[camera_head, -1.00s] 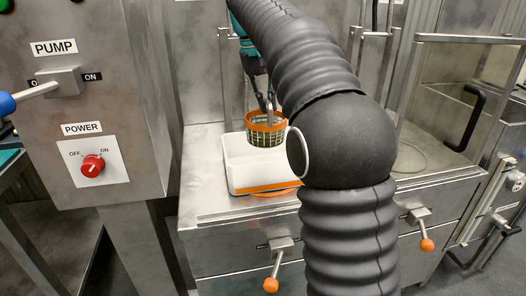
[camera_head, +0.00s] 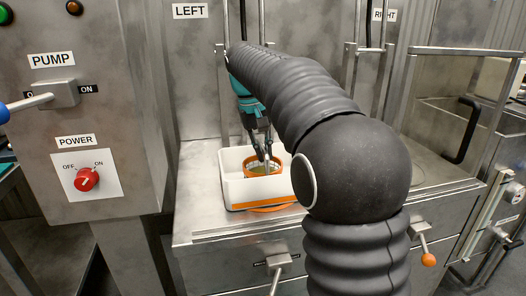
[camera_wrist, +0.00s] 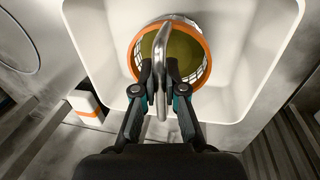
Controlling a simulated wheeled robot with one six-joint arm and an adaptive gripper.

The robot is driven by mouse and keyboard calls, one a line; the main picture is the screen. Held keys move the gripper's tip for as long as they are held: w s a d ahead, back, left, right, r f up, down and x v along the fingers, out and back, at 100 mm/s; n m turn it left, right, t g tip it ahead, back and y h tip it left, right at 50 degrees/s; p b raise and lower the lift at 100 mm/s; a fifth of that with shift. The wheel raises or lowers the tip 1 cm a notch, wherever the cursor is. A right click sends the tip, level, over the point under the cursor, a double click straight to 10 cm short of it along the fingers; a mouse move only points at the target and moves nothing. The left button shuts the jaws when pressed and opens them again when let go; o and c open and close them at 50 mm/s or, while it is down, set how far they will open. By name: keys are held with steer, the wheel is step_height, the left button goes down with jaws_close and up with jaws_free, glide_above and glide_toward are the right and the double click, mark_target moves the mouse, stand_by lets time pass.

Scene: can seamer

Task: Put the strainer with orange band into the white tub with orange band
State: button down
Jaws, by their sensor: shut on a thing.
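The strainer with orange band (camera_head: 256,167) is down inside the white tub with orange band (camera_head: 235,190). In the wrist view the strainer (camera_wrist: 204,52) shows its orange rim, pale mesh side and a metal handle across its top. The tub's white walls (camera_wrist: 262,70) surround it. My gripper (camera_head: 266,158) reaches into the tub from above. In the wrist view my gripper (camera_wrist: 160,85) is shut on the strainer's handle. Whether the strainer's bottom touches the tub floor is hidden.
The tub stands on a steel counter (camera_head: 198,185), with an orange round thing (camera_head: 272,208) under its front edge. A control box with a PUMP lever (camera_head: 55,95) and red POWER knob (camera_head: 87,179) stands left. Upright metal rails (camera_head: 350,85) rise behind.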

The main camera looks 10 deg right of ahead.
steer(key=c, duration=1.2)
jaws_free()
steer(key=shift+f, duration=0.1)
steer(key=shift+c, duration=0.2)
step_height(320, 180, up, 12)
steer(key=a+p, duration=0.1)
steer(key=a, duration=0.1)
steer(key=shift+a+p, duration=0.15)
steer(key=shift+p, duration=0.2)
